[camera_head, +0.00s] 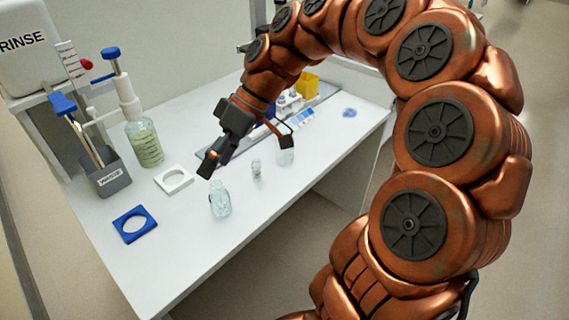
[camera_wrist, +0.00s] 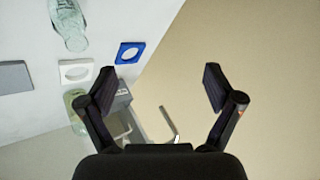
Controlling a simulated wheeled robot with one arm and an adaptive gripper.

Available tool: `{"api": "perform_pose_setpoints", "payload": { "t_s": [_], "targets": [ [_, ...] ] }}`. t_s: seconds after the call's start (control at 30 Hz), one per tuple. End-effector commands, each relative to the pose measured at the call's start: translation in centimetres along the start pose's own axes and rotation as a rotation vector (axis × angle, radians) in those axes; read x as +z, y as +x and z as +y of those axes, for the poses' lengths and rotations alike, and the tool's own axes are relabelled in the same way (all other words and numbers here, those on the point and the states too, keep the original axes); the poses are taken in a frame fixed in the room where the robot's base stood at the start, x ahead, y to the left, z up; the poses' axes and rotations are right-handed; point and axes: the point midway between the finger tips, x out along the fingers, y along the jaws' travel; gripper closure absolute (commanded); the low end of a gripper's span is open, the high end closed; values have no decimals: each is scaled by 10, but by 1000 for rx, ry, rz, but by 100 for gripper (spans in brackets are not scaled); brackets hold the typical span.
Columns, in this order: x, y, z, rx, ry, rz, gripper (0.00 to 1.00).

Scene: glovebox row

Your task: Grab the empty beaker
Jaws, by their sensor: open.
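A clear glass vessel that looks like a beaker (camera_head: 286,157) stands on the white bench, partly hidden behind one finger of my gripper; I cannot tell surely whether it is empty. My gripper (camera_head: 247,154) is open and empty above the bench, its fingers spread wide. A small clear vial (camera_head: 256,169) stands between the two vessels.
A blue square holder (camera_head: 122,237) and a white one (camera_head: 162,185) lie at left. A dispenser bottle with greenish liquid (camera_head: 145,145) and a grey waste box (camera_head: 112,182) stand behind them. A yellow item (camera_head: 308,85) is at the back.

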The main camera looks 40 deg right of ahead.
Motion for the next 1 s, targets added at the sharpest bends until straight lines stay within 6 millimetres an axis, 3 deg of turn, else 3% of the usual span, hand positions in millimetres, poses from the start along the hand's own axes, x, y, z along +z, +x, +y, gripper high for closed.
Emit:
{"api": "perform_pose_setpoints", "payload": {
  "t_s": [0.03,0.17,0.27,0.4,0.6,0.8,1.0],
  "targets": [
    [0,2,28,-13,-30,58,9],
    [-2,-15,86,-22,-131,208,9],
    [9,-30,135,-2,-201,321,9],
    [41,-51,207,70,-282,469,9],
    [102,-75,286,210,-362,604,9],
    [140,-86,321,300,-396,651,9],
    [138,-81,325,310,-407,657,9]
  ]
}}
